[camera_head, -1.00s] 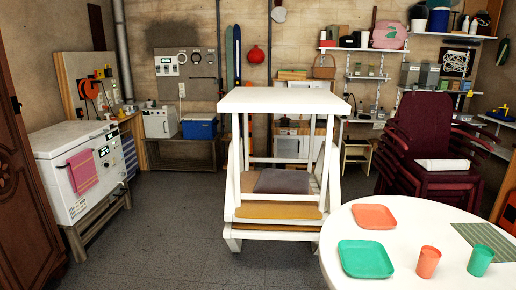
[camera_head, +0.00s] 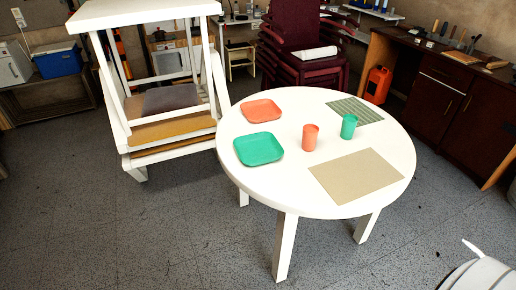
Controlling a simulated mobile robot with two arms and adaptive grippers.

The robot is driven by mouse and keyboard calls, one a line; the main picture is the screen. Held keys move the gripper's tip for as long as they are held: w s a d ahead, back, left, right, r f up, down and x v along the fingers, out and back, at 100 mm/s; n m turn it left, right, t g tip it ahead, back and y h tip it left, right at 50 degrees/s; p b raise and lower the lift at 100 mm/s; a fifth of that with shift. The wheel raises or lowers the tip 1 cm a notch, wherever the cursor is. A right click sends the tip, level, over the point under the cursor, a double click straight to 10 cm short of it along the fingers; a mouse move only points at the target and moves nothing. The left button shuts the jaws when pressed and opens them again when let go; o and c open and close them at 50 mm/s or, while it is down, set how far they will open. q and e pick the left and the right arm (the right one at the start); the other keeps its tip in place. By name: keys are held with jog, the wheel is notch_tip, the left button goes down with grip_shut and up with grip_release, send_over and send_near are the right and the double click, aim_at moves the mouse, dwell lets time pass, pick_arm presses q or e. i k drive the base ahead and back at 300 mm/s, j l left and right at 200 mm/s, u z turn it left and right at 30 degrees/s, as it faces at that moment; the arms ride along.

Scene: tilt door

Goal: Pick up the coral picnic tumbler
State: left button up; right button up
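The coral tumbler (camera_head: 310,138) stands upright near the middle of the round white table (camera_head: 290,198). A green tumbler (camera_head: 348,126) stands upright to its right and slightly behind, apart from it. A coral plate (camera_head: 261,111) and a green plate (camera_head: 258,149) lie to its left. Neither of my grippers can be made out in this view, and nothing holds the coral tumbler.
A beige placemat (camera_head: 355,176) lies at the table's front right, a green striped one (camera_head: 355,109) at its back. A white canopied seat (camera_head: 160,128) stands close on the left, stacked maroon chairs (camera_head: 300,72) behind.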

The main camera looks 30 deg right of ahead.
aim_at(311, 131)
jog(key=z, duration=1.25)
jog(key=i+j+u, duration=0.1)
jog(key=j, duration=0.25)
jog(key=i+j+u, duration=0.1)
jog(key=i+j, duration=0.1)
jog(key=j, duration=0.1)
